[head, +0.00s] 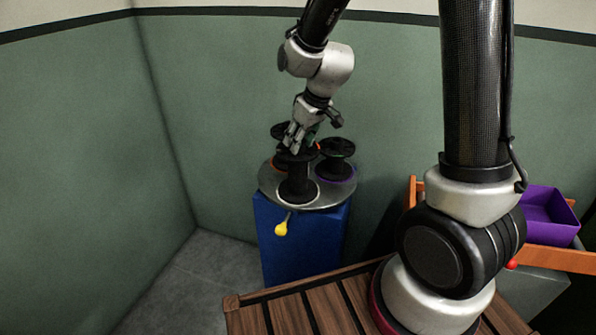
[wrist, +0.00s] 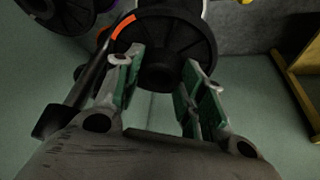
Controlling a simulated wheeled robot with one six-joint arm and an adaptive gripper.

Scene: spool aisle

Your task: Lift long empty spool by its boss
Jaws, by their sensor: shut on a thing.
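Black spools stand on a round grey turntable (head: 335,197). The tall front spool (head: 297,183) is upright over a white ring, with no clear gap beneath it. A second spool (head: 336,166) stands at right over a purple ring. A third (head: 279,133) is behind at left, mostly hidden, near an orange ring. My gripper (head: 296,147) comes down from above onto the front spool's top. In the wrist view, the green-padded fingers lie on either side of the boss (wrist: 160,76) on a black flange (wrist: 182,30). The exact contact is hard to see.
The turntable sits on a blue pedestal (head: 278,250) with a yellow knob (head: 281,229) in front. Green walls (head: 220,100) stand close behind and at left. A purple bin (head: 548,222) and an orange frame (head: 550,259) are at right. A slatted wooden deck (head: 300,310) is in the foreground.

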